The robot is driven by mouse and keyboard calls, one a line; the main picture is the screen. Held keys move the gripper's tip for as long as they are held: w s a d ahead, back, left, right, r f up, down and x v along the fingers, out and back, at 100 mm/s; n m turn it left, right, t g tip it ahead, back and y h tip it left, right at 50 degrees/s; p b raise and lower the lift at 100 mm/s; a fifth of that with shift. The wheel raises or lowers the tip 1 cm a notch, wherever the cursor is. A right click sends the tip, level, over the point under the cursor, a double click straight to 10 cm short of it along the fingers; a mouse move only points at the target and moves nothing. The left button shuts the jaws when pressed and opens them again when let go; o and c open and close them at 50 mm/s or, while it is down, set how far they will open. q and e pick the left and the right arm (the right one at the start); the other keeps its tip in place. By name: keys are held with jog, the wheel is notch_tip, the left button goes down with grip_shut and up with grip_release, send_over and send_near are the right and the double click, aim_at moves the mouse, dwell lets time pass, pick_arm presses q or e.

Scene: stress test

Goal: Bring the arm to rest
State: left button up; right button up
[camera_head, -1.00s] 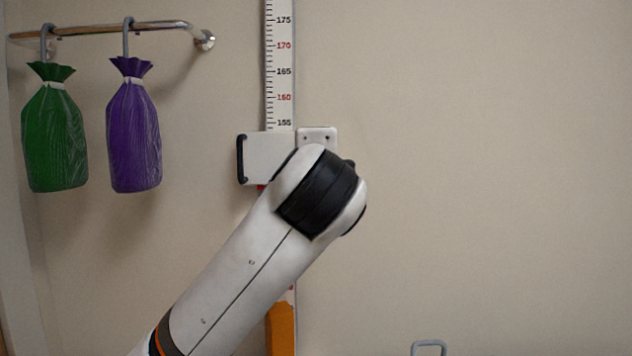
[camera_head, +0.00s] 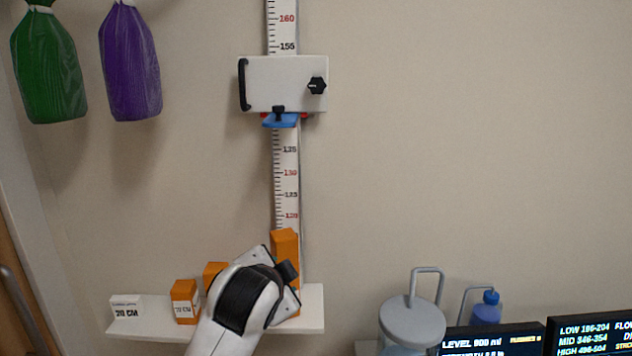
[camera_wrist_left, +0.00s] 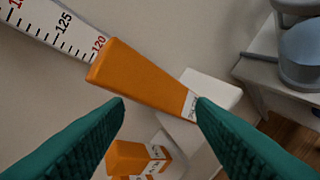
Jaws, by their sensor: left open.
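My left arm comes in from below in the head view, and its black and white joint covers part of the shelf. My left gripper (camera_wrist_left: 160,101) shows in the wrist view as two teal fingers, spread apart with nothing held. A tall orange block (camera_wrist_left: 150,76) stands beyond and between the fingertips; I cannot tell the exact gap. The same tall block (camera_head: 285,244) shows behind my arm in the head view. The gripper itself is hidden in the head view. My right gripper is not in view.
A white shelf (camera_head: 147,328) holds several blocks, including a small orange one (camera_head: 185,301). A wall scale (camera_head: 287,175) carries a white slider box (camera_head: 272,92). A grey lidded container (camera_head: 411,322), a blue bottle (camera_head: 487,309) and dark displays (camera_head: 492,342) are lower right. Green (camera_head: 48,70) and purple (camera_head: 130,65) bags hang upper left.

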pick_arm(q)
jog(key=s+a+f+n+g, duration=0.2)
jog(key=s+a+f+n, duration=0.15)
jog(key=s+f, duration=0.5)
jog(key=s+a+f+n+g, duration=0.2)
jog(key=s+a+f, duration=0.3)
jog(key=f, duration=0.7)
jog(key=s+a+f+n+g, duration=0.2)
jog(key=s+f, duration=0.1)
jog(key=s, duration=0.4)
jog(key=s+a+f+n+g+y, duration=0.1)
jog(key=s+a+f, duration=0.15)
jog(key=s, duration=0.45)
jog(key=s+a+f+n+g, duration=0.1)
jog(key=s+f+n+g, duration=0.1)
jog(key=s+f, duration=0.3)
notch_tip(320, 180, down, 23)
jog(key=s, duration=0.2)
jog(key=s+a+f+g, duration=0.2)
jog(key=s+a+f, duration=0.1)
jog(key=s+f, duration=1.3)
notch_tip(320, 180, down, 2)
jog(key=shift+s+f+m, duration=0.1)
jog(key=shift+s+m, duration=0.2)
jog(key=shift+m, duration=0.15)
